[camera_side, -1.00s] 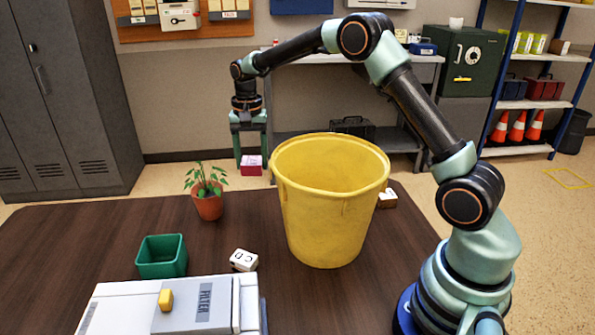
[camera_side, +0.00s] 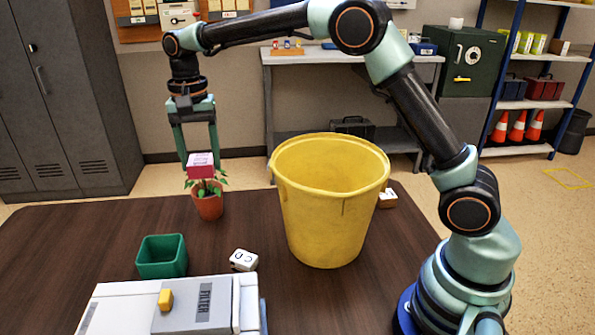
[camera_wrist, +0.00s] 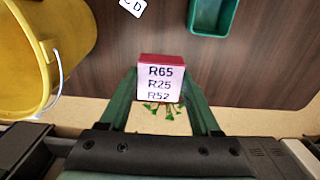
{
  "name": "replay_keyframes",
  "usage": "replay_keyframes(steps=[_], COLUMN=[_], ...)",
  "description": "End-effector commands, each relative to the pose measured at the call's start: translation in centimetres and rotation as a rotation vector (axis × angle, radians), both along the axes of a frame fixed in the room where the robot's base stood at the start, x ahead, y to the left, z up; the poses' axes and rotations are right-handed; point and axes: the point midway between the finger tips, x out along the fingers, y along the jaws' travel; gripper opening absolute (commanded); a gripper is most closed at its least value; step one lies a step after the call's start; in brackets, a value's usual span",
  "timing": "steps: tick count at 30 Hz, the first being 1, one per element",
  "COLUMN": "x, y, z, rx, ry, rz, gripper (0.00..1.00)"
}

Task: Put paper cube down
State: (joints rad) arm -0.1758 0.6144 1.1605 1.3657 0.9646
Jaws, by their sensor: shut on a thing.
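The paper cube (camera_side: 201,166) is pink-red with a pale printed face. In the wrist view the cube (camera_wrist: 160,82) shows the lines R65, R25 and R52. My gripper (camera_side: 200,160) is shut on the cube and holds it in the air. In the side view the cube overlaps the top of the potted plant (camera_side: 208,200). In the wrist view green leaves (camera_wrist: 160,110) show just below the cube. I cannot tell whether the cube touches the leaves.
A tall yellow bucket (camera_side: 325,205) stands right of the plant. A green open box (camera_side: 162,257), a white block with black marks (camera_side: 243,260) and a white machine labelled FILTER (camera_side: 170,305) are nearer. The left tabletop (camera_side: 70,235) is clear.

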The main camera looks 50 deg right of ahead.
Motion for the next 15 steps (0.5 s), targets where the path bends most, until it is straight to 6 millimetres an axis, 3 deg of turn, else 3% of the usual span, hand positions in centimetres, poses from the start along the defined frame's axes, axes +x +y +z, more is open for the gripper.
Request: replay_keyframes(steps=[5,15], x=[-0.3,-0.2], y=[0.5,0.4], z=[-2.8,-11.1], rx=[-0.001,-0.001], ry=[0.006,0.006], rz=[0.003,0.003], gripper=[0.08,0.08])
